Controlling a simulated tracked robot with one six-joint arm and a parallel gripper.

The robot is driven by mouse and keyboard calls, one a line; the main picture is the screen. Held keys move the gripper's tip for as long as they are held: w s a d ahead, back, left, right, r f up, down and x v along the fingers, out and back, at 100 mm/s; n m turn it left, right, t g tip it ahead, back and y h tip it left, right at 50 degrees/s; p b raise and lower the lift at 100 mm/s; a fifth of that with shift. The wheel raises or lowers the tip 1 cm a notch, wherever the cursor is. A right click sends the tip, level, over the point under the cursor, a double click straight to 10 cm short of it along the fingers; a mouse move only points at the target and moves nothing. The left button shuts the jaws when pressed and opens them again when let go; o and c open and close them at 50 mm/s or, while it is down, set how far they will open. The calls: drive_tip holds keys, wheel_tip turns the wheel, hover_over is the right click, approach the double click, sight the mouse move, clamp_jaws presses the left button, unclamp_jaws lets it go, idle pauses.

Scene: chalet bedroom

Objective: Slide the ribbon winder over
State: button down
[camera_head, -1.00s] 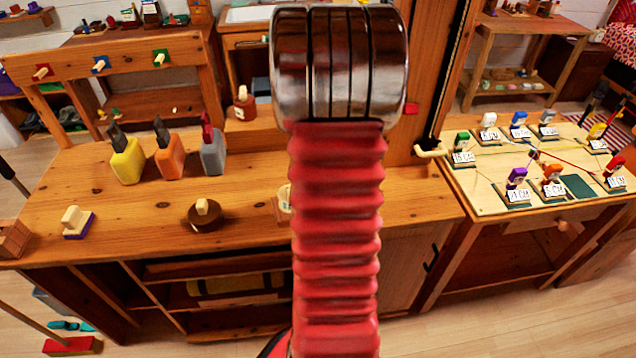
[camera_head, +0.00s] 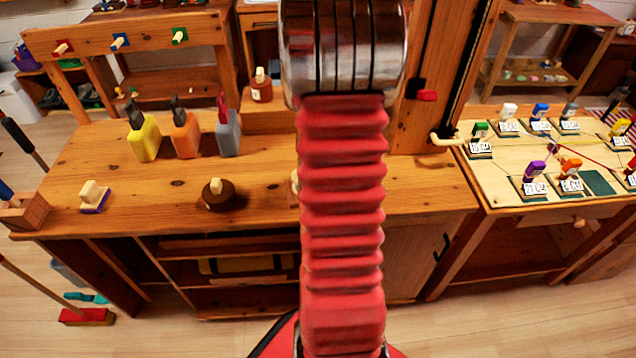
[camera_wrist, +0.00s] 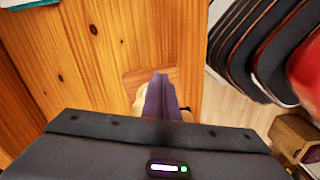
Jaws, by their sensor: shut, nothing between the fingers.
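My gripper (camera_wrist: 160,80) is shut and empty in the wrist view, its fingers pointing down over the wooden bench top (camera_wrist: 110,50). A small wooden plate (camera_wrist: 148,73) lies just beyond the fingertips, and a cream part (camera_wrist: 138,103) shows partly behind them; I cannot tell whether they touch. In the head view my arm hides the gripper, and only a sliver of a pale piece (camera_head: 295,181) shows beside the arm. No piece is clearly recognisable as the ribbon winder. A round brown piece with a cream knob (camera_head: 218,194) stands left of my arm on the bench (camera_head: 130,180).
Yellow (camera_head: 143,135), orange (camera_head: 185,136) and grey (camera_head: 228,135) bottle-shaped pieces stand at the bench's back left. A purple-based block (camera_head: 94,197) sits front left. On the right, a table (camera_head: 490,187) holds several labelled coloured pieces. A cream hook (camera_head: 445,139) juts from the post.

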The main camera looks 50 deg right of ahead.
drive_tip(key=shift+w+a, duration=0.4)
drive_tip(key=shift+w, duration=0.35)
drive_tip(key=shift+s, duration=0.1)
drive_tip(key=shift+s+d, duration=0.25)
drive_tip(key=shift+s, duration=0.1)
drive_tip(key=s, duration=0.1)
drive_tip(key=d, duration=0.1)
drive_tip(key=s, duration=0.1)
drive_tip(key=shift+s+d+r, duration=0.25)
drive_tip(key=shift+s+r, duration=0.1)
wheel_tip(320, 180, up, 9)
